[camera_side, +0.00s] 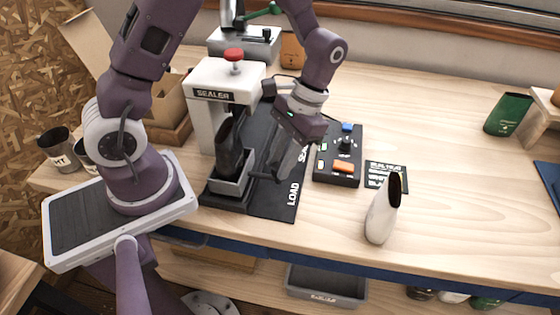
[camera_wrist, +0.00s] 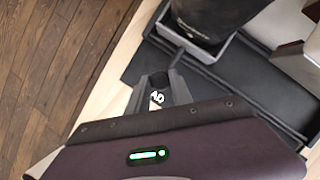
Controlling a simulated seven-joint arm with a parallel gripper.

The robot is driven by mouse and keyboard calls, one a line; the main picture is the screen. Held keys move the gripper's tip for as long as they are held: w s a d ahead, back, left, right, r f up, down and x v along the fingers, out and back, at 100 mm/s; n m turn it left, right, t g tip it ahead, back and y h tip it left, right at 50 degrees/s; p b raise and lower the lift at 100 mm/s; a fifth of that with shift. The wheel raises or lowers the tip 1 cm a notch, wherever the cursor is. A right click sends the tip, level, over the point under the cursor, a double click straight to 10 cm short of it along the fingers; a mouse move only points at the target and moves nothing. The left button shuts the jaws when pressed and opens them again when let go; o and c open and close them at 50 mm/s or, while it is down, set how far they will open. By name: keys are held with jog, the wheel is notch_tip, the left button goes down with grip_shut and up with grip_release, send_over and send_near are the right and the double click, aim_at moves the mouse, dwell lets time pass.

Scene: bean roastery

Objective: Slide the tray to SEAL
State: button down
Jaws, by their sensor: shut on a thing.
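The tray (camera_side: 229,188) is a small grey open box on the dark slide track, level with the LOAD marking (camera_side: 293,194). A dark pouch (camera_side: 229,150) stands upright in it, open at the top. The SEAL marking (camera_side: 305,154) is farther back and partly hidden by my gripper. My gripper (camera_side: 268,177) is at the tray's right side, shut on the tray's handle. In the wrist view the tray (camera_wrist: 200,52) is just beyond my fingertips (camera_wrist: 168,82), and the grip itself is partly hidden.
The white sealer (camera_side: 215,75) with a red knob stands over the track behind the tray. A control box (camera_side: 340,160) with buttons is to the right. A pale pouch (camera_side: 381,215) stands near the front edge. A green pouch (camera_side: 508,114) is far right. The right middle table is clear.

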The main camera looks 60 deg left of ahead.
jog(key=w+a, duration=0.8)
jog(key=w, duration=0.1)
jog(key=shift+a, duration=0.35)
jog(key=shift+s, duration=0.1)
jog(key=c, duration=1.1)
grip_release()
jog(key=shift+c, duration=0.2)
jog(key=v, duration=0.7)
jog(key=shift+r, duration=0.1)
